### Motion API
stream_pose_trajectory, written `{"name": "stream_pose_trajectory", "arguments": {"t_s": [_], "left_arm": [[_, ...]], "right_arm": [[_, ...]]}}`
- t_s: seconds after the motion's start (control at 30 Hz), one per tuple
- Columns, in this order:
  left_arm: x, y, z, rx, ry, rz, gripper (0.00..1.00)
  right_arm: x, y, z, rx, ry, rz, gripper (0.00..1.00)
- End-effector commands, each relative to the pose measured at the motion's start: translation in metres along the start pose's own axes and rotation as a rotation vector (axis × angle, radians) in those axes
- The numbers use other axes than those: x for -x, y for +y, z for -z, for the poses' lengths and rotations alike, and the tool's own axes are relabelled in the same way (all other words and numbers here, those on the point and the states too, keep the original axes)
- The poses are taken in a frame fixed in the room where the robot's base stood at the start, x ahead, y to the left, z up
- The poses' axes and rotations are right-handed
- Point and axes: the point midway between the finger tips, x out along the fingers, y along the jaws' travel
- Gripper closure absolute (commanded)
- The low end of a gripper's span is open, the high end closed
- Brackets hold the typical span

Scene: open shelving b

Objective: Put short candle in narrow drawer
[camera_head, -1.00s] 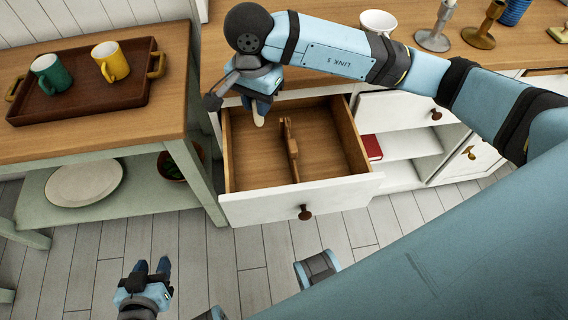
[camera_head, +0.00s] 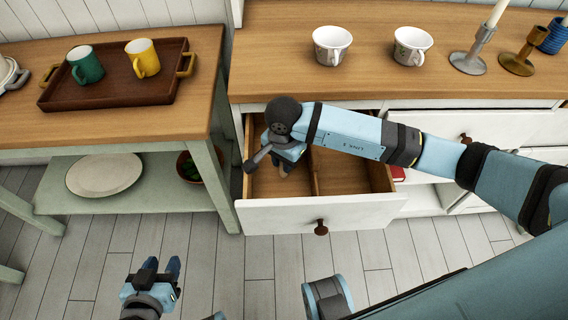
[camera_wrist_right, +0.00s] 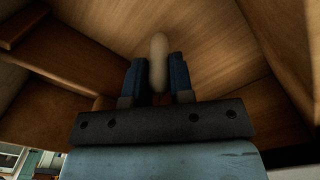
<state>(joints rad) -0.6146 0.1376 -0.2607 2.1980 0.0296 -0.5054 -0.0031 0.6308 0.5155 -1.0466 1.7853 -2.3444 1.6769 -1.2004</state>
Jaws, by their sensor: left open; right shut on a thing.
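The narrow drawer (camera_head: 270,217) is pulled open, with a white front, a dark round knob and a wooden inside split by a divider (camera_head: 314,172). My right gripper (camera_head: 285,166) is inside its left compartment, shut on the short candle, a pale, rounded stick. The candle (camera_wrist_right: 158,62) stands out between the blue fingers in the right wrist view, over the wooden drawer bottom; I cannot tell whether it touches the bottom. In the head view my wrist hides most of it. My left gripper (camera_head: 160,268) is open and empty over the floor at lower left.
Two white cups (camera_head: 332,45) and candle holders (camera_head: 472,55) stand on the counter (camera_head: 285,75). A side table holds a brown tray (camera_head: 113,97) with green and yellow mugs. White plank floor (camera_head: 215,270) lies free in front.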

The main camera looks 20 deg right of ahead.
Motion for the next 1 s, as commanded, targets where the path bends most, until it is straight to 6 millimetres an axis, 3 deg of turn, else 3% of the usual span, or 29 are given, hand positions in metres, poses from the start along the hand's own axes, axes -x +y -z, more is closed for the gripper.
{"name": "stream_pose_trajectory", "arguments": {"t_s": [0.1,0.47,0.5,0.6,0.87,1.0], "left_arm": [[-0.001,0.0,-0.002,0.001,0.0,-0.001,0.57],[-0.002,0.0,-0.004,0.003,0.003,-0.003,0.57],[-0.002,0.0,-0.002,0.003,0.004,-0.003,0.57],[-0.001,0.001,-0.001,0.003,0.005,-0.004,0.57],[-0.001,0.001,0.0,0.003,0.006,-0.004,0.57],[0.001,0.001,0.003,0.0,0.004,-0.002,0.57]], "right_arm": [[-0.015,0.0,0.0,-0.001,0.0,0.0,1.0],[-0.019,0.0,0.0,0.001,0.001,0.0,1.0],[-0.018,0.0,0.0,0.001,0.001,0.0,0.71],[-0.018,0.0,0.0,0.0,0.001,0.0,0.53],[-0.017,0.0,0.0,0.0,0.0,0.0,0.53],[-0.005,-0.001,0.001,0.001,0.002,0.003,0.53]]}}
